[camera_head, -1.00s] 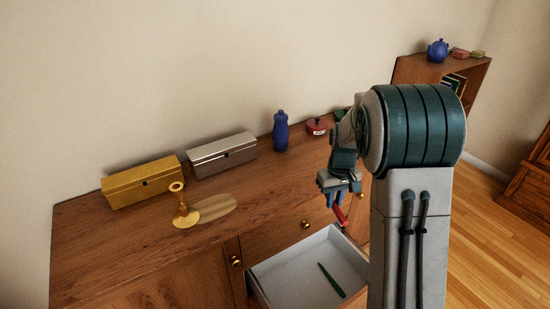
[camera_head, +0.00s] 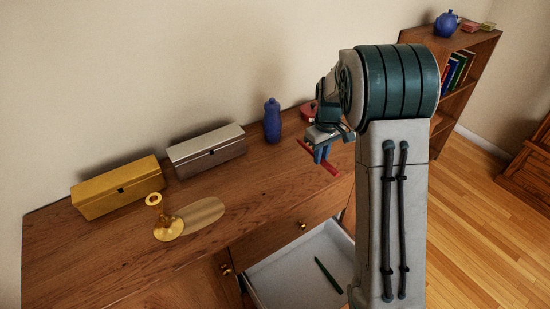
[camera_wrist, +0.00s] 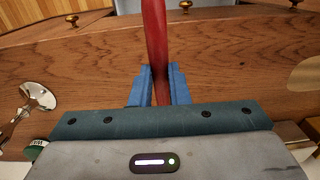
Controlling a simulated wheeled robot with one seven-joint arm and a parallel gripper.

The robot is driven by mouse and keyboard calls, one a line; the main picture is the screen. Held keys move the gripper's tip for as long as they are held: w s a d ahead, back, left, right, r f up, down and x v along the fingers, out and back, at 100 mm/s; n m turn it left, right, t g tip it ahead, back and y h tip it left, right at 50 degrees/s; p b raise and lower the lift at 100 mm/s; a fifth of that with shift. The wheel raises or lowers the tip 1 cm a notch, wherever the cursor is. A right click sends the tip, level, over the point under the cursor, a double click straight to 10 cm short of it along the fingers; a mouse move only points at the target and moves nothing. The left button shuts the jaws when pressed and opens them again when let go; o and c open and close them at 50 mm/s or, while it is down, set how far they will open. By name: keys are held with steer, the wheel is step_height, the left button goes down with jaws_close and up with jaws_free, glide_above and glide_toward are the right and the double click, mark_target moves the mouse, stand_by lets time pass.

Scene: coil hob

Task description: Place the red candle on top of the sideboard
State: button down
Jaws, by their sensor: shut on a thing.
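The red candle (camera_head: 318,158) is held across my gripper (camera_head: 321,153), whose jaws are shut on it. In the wrist view the candle (camera_wrist: 156,45) stands between the two blue fingers (camera_wrist: 158,85). The gripper and candle are above the right part of the wooden sideboard (camera_head: 110,250) in the head view. I cannot tell how high above the top the candle is. The sideboard's drawer (camera_head: 290,275) is open and holds a green candle (camera_head: 328,275).
A gold candlestick (camera_head: 168,228), a gold box (camera_head: 117,187), a silver box (camera_head: 207,151) and a blue bottle (camera_head: 272,120) stand on the sideboard. A red pot (camera_head: 308,111) is close behind my gripper. A bookshelf (camera_head: 470,65) stands right.

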steer(key=p, duration=0.2)
glide_above(284, 179)
step_height(284, 179, down, 6)
steer(key=shift+f, duration=0.15)
step_height(284, 179, down, 3)
steer(key=shift+f+p, duration=0.15)
steer(key=shift+p, duration=0.65)
steer(key=shift+f, duration=0.4)
steer(key=shift+f, duration=0.2)
steer(key=c, duration=1.4)
jaws_free()
steer(key=shift+r, duration=0.1)
